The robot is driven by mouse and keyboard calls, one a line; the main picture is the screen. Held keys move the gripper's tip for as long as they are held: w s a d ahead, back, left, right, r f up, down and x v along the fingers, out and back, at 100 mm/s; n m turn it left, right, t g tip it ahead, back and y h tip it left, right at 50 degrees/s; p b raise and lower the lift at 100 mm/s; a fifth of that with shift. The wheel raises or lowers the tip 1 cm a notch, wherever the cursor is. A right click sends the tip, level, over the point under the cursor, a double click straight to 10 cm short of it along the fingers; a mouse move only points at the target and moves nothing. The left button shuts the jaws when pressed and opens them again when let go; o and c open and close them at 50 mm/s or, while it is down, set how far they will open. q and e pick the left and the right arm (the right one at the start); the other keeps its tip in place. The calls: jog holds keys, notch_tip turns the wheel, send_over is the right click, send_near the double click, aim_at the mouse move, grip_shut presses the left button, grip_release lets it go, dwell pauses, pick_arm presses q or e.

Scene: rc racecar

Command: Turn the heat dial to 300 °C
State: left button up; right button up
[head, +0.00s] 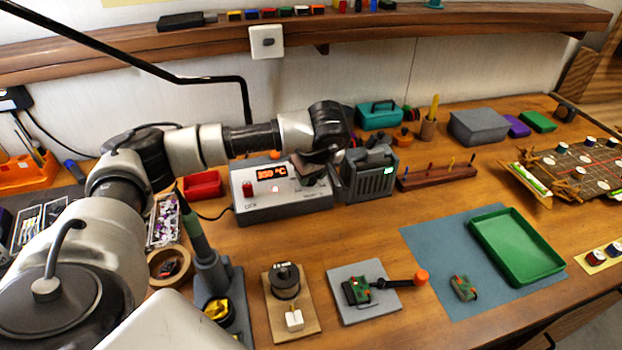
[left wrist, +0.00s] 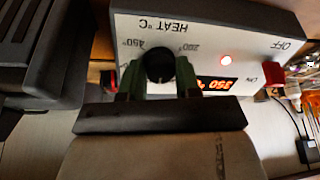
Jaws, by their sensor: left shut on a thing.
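The soldering station (head: 280,200) is a light box with dark edges, standing left of centre on the bench. Its red display (head: 271,173) appears to read 350 °C. My left gripper (head: 314,176) is at the right part of its front panel. In the left wrist view, my left gripper (left wrist: 159,82) is shut on the black heat dial (left wrist: 160,62), one green-grey finger on each side. The panel print around the dial shows 200° and 450°, upside down. The display (left wrist: 217,84) is partly hidden by a finger. My right gripper is not in view.
A dark vented box (head: 368,175) stands close to the station's right. A soldering iron in its stand (head: 212,270) and a circuit-board holder (head: 362,290) are in front.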

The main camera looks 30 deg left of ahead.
pick_arm(q)
jog(key=n+b, duration=0.2)
jog(key=n, duration=0.2)
jog(key=shift+a+n+h+b, duration=0.1)
jog(key=shift+n+h+b, duration=0.2)
jog(key=shift+b, duration=0.05)
jog(key=shift+r+n, duration=0.1)
jog(key=shift+n, duration=0.3)
jog(key=o, duration=0.9)
jog(key=shift+o, duration=0.2)
jog(key=v, duration=1)
jog(key=shift+r, duration=0.35)
